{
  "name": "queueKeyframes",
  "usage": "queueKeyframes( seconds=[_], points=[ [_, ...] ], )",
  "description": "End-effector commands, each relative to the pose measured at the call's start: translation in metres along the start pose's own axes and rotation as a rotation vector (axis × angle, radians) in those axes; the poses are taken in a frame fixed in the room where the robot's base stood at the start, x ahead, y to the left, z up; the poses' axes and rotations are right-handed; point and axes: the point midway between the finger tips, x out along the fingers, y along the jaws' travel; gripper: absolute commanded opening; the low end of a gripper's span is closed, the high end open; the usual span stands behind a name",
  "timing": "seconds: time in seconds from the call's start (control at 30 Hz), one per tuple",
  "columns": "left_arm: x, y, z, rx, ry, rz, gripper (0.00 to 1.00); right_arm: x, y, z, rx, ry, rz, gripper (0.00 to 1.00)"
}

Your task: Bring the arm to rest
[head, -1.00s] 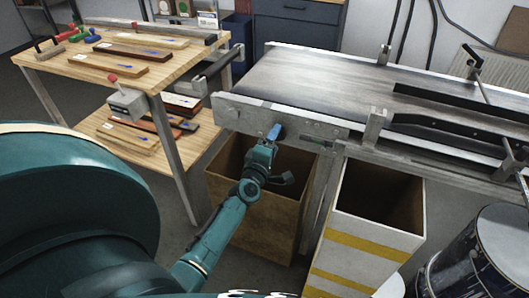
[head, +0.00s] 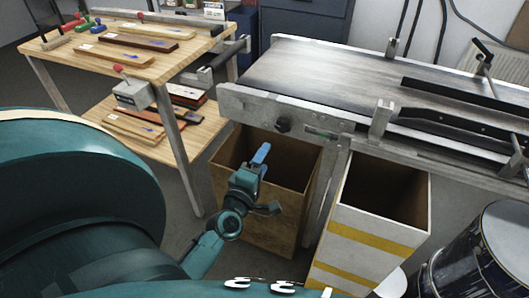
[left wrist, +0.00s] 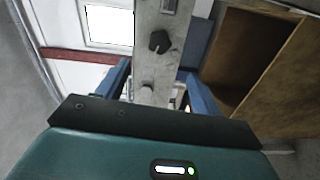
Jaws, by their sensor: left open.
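My left gripper (head: 261,158) has blue fingers and is in front of the conveyor's near side, over the front part of the brown wooden bin (head: 290,215). It holds nothing that I can see. In the left wrist view its two blue fingers (left wrist: 160,88) stand apart, with the conveyor's metal frame (left wrist: 158,60) and a black knob showing beyond and between them. My teal left arm is bent and comes up from the lower left. My right gripper is not in either view.
The conveyor (head: 330,75) runs across the back right. A white bin with yellow stripes (head: 365,240) stands below it, beside a dark drum (head: 490,255). A wooden table (head: 75,62) with slats and coloured-handled tools is at the left, with a lower shelf.

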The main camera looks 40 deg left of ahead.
Motion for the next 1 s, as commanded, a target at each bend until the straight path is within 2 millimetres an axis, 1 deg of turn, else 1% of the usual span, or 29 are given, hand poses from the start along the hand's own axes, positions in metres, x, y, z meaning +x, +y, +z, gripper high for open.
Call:
queueKeyframes(
  seconds=[0.27,0.37,0.47,0.5,0.57,0.6,0.67,0.7,0.8,0.83,0.9,1.0],
  points=[
    [0.0,0.0,0.002,0.01,-0.006,-0.002,0.66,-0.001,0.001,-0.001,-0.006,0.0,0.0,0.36],
    [-0.008,0.003,0.017,0.119,-0.072,-0.019,0.66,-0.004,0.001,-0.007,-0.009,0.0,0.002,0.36],
    [-0.029,0.004,0.052,0.372,-0.224,-0.05,0.66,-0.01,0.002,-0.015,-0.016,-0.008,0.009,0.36],
    [-0.043,0.002,0.069,0.506,-0.303,-0.062,0.66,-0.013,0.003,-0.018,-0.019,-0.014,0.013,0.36],
    [-0.065,-0.002,0.092,0.711,-0.424,-0.071,0.66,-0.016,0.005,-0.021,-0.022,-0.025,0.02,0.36],
    [-0.081,-0.006,0.104,0.844,-0.502,-0.074,0.66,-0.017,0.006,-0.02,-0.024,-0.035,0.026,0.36],
    [-0.105,-0.012,0.119,1.029,-0.608,-0.071,0.66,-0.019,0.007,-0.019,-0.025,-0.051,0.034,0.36],
    [-0.12,-0.016,0.126,1.138,-0.671,-0.066,0.66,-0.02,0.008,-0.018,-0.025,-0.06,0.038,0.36],
    [-0.149,-0.023,0.137,1.355,-0.79,-0.048,0.66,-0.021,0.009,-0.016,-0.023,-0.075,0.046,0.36],
    [-0.155,-0.025,0.139,1.402,-0.816,-0.043,0.66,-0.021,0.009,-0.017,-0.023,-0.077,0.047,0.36],
    [-0.165,-0.028,0.141,1.48,-0.855,-0.033,0.66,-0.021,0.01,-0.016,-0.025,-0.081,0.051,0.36],
    [-0.17,-0.03,0.142,1.524,-0.877,-0.026,0.66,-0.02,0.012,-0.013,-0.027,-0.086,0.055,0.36]
  ],
)
